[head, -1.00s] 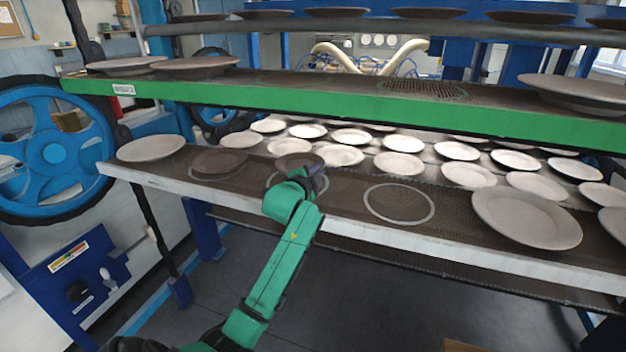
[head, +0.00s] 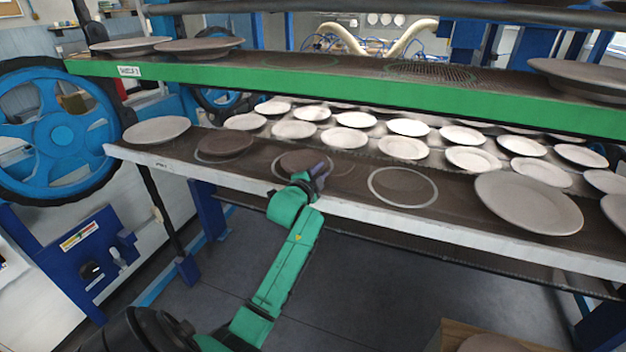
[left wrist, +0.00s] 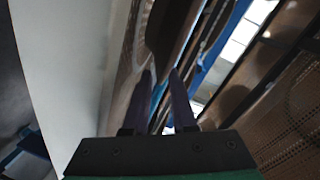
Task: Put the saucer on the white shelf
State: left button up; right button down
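The white shelf (head: 240,184) is the lower one with a white front edge. A dark brown saucer (head: 298,161) lies on it, apparently flat, just behind my left gripper; part of a ring marking shows beside it. My left gripper (head: 321,172) is at the shelf's front edge, at the saucer's near right side. In the left wrist view its two fingers (left wrist: 160,98) stand apart with a gap and nothing clearly between them. A dark rounded shape (left wrist: 170,28), probably the saucer, lies just beyond the fingertips. Whether they touch it I cannot tell. My right gripper is not in view.
Another dark saucer (head: 225,144) and a pale plate (head: 157,130) are to the left. An empty ring marking (head: 402,187) and a large plate (head: 528,203) are to the right. The green-edged shelf (head: 340,90) hangs above. Several pale plates stand behind.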

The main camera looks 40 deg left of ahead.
pick_arm(q)
jog(key=b+v, duration=0.2)
jog(key=v, duration=0.9)
jog(key=shift+s, duration=0.1)
